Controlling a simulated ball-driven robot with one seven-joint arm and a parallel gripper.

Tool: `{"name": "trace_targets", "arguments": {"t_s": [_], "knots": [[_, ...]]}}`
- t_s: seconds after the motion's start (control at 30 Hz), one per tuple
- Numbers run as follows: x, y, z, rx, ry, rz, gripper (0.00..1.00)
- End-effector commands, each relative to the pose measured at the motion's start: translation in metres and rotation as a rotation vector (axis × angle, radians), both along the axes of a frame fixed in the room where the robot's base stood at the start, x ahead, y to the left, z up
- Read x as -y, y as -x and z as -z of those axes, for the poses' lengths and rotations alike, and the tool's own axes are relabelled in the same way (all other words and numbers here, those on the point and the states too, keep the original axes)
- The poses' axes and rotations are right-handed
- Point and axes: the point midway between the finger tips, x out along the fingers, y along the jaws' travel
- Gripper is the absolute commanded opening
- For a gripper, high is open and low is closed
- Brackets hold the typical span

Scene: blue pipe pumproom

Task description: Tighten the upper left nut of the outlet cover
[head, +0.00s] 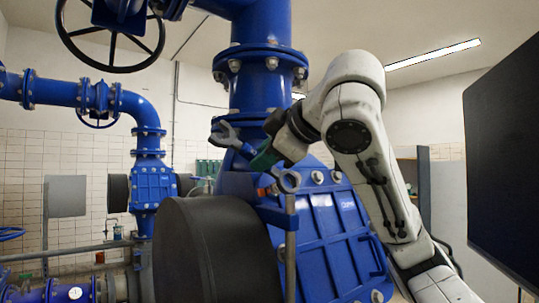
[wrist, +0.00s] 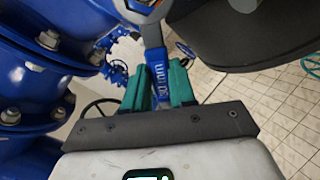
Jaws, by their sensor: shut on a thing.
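My gripper (head: 262,158), with green fingers, is shut on the blue handle of a wrench (head: 246,150). The wrench slants: its grey open jaw (head: 224,134) points up left, its grey ring end (head: 288,181) down right. In the wrist view the handle (wrist: 156,68) reads "30 mm" between the green fingers (wrist: 157,88); one wrench head is cut off at the top. The blue ribbed cover (head: 325,225) is behind and below my gripper, with nuts (head: 317,177) along its top edge. The ring end overlaps its upper left corner; I cannot tell whether it touches a nut.
A large dark round cylinder (head: 215,250) stands in front, left of the cover. A grey post (head: 290,250) rises below the ring end. A bolted blue pipe flange (head: 260,65) is above. A dark panel (head: 505,160) is at the right. Tiled floor (wrist: 265,110) shows in the wrist view.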

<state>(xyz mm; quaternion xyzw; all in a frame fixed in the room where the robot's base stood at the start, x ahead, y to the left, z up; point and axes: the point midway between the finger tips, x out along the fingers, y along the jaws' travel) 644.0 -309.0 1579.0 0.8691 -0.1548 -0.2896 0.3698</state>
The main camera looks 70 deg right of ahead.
Motion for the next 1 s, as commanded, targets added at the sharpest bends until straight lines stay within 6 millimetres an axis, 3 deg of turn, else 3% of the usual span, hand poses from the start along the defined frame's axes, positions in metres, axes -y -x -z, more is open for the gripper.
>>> {"name": "trace_targets", "arguments": {"t_s": [0.47,1.0], "knots": [[0.013,-0.02,0.01,0.001,0.0,0.001,0.0],[0.013,-0.02,0.009,0.003,-0.001,0.0,0.0]]}}
